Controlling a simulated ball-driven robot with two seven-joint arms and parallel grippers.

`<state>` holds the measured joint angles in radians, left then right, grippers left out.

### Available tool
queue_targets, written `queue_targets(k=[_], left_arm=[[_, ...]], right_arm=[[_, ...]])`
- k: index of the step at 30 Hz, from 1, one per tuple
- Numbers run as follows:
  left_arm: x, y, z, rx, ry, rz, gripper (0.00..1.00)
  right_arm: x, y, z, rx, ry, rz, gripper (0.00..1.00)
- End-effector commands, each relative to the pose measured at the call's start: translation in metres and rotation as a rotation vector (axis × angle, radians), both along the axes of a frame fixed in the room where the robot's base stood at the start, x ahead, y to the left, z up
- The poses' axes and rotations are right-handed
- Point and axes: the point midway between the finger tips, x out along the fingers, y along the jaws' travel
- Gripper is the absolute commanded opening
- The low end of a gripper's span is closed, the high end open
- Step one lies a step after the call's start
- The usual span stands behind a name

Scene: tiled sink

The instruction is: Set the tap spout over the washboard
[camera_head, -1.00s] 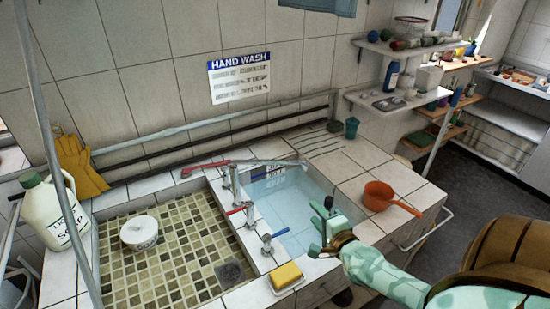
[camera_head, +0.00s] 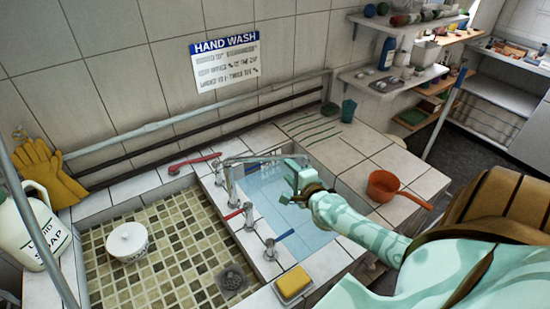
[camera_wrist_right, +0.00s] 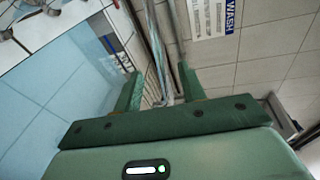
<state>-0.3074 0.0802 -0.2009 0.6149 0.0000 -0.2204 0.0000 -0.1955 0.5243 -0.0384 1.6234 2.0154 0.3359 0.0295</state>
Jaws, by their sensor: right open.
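The metal tap (camera_head: 228,185) stands on the ledge between the two basins. Its spout (camera_head: 250,158) reaches right across the back of the blue basin. My right gripper (camera_head: 297,168) is open over that basin, close to the spout's free end; contact cannot be told. In the right wrist view my open fingers (camera_wrist_right: 158,88) point towards the wall pipes, and metal tubing shows between them. I cannot clearly make out a washboard; a dark patterned patch (camera_wrist_right: 112,46) shows in the blue basin, possibly a reflection. My left gripper is out of view.
A tiled basin (camera_head: 160,250) at left holds a white bowl (camera_head: 127,241). Lever handles (camera_head: 248,215) rise from the ledge. A yellow sponge (camera_head: 293,282) lies in front, an orange pan (camera_head: 384,185) at right. The grooved counter (camera_head: 310,128) behind is mostly clear.

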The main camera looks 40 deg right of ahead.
Motion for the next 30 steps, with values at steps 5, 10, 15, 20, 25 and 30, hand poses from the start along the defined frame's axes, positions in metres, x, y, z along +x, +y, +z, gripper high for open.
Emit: queue_targets(k=[5,10,15,20,25,30], left_arm=[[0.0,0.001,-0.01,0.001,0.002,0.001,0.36],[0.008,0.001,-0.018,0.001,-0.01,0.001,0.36],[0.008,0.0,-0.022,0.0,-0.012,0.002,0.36],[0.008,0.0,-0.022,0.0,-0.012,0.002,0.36],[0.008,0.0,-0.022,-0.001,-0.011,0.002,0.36],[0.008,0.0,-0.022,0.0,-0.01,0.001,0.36]], right_arm=[[0.045,-0.01,-0.01,0.0,-0.002,-0.001,0.41],[0.075,-0.018,-0.016,0.002,-0.002,-0.002,0.41],[0.09,-0.021,-0.018,0.0,0.0,0.0,0.41],[0.094,-0.022,-0.018,0.0,0.001,0.001,0.41],[0.093,-0.022,-0.018,0.0,0.001,0.001,0.38],[0.093,-0.022,-0.018,0.0,0.001,0.0,0.0]])
